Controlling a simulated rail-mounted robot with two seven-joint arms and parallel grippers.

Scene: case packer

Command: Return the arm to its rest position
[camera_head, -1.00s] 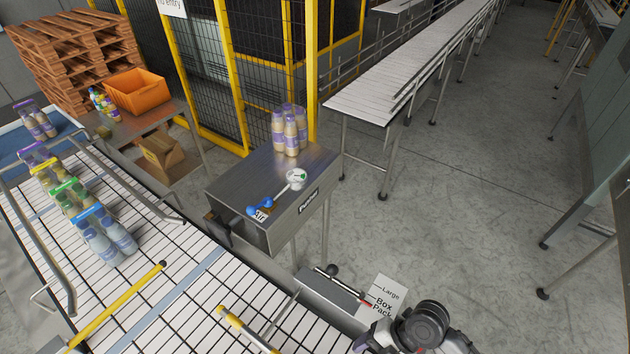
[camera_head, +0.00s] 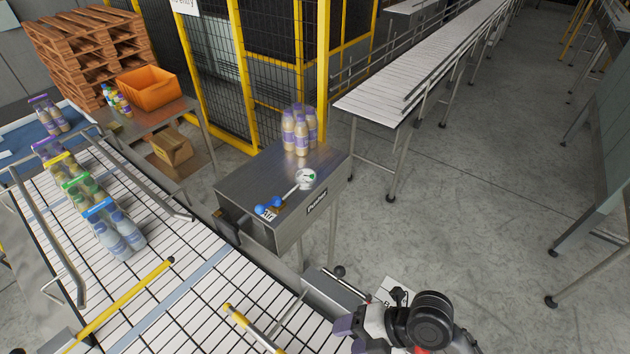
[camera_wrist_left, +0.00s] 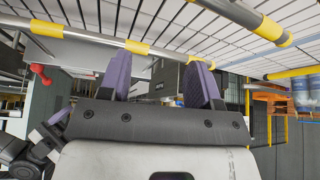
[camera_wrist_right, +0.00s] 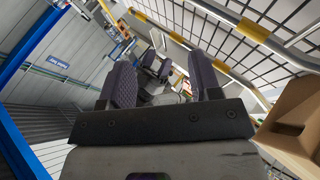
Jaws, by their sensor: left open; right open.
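My right gripper (camera_head: 350,325) shows at the bottom of the head view, with a purple finger beside the black wrist of my arm. In the right wrist view (camera_wrist_right: 163,82) its two purple fingers stand apart with nothing between them. My left gripper does not show clearly in the head view. In the left wrist view (camera_wrist_left: 158,82) its two purple fingers are also apart and empty, below a conveyor rail.
A conveyor (camera_head: 190,290) with yellow-marked rails carries several bottle packs (camera_head: 118,237). An orange bin (camera_head: 148,88) stands at the back left. Open floor (camera_head: 460,230) lies right.

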